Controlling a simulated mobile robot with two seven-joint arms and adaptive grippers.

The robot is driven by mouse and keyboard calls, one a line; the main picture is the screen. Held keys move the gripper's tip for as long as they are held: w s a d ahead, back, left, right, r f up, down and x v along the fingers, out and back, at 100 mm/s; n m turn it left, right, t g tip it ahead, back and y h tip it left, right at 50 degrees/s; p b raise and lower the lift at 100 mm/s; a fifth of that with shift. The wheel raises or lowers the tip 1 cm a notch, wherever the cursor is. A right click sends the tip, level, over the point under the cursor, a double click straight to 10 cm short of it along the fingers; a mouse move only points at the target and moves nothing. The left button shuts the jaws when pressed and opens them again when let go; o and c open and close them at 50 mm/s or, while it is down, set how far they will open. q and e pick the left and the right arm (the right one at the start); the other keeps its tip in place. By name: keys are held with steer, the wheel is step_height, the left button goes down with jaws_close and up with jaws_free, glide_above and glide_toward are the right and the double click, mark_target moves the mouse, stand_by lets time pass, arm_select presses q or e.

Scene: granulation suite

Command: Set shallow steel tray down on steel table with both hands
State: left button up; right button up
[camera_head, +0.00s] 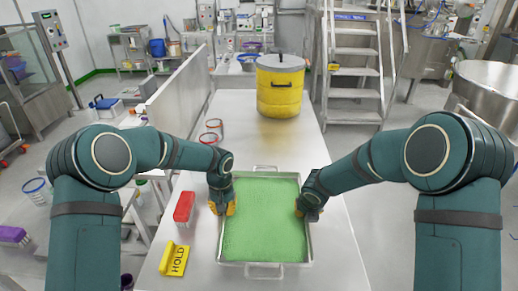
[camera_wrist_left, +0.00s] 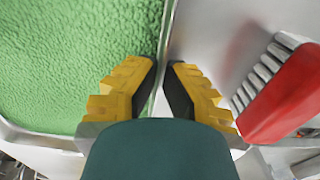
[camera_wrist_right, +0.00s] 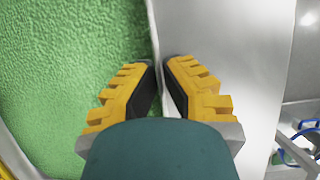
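The shallow steel tray (camera_head: 265,264), filled with green granules (camera_head: 262,215), is over the front part of the steel table (camera_head: 336,252). It looks level; I cannot tell whether its base touches the tabletop. My left gripper (camera_head: 228,207) is at the tray's left side, its fingers closed on the side wall, which also shows in the left wrist view (camera_wrist_left: 165,40). My right gripper (camera_head: 302,208) is at the opposite wall, its fingers closed on it in the right wrist view (camera_wrist_right: 161,65).
Reddish rings (camera_head: 209,137) and a yellow lidded drum (camera_head: 280,95) stand farther back. The table is bare between drum and tray and along the right edge.

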arm_select(q)
steer(key=o, duration=0.4)
steer(key=shift+c, duration=0.2)
arm_select(e)
steer(key=o, duration=0.4)
steer(key=shift+r, duration=0.1)
steer(key=shift+c, duration=0.2)
arm_select(q)
steer(key=shift+r, duration=0.1)
steer(key=shift+r, duration=0.1)
arm_select(e)
steer(key=shift+r, duration=0.1)
arm_select(q)
step_height(320, 180, up, 12)
arm_select(e)
steer(key=v, duration=1.2)
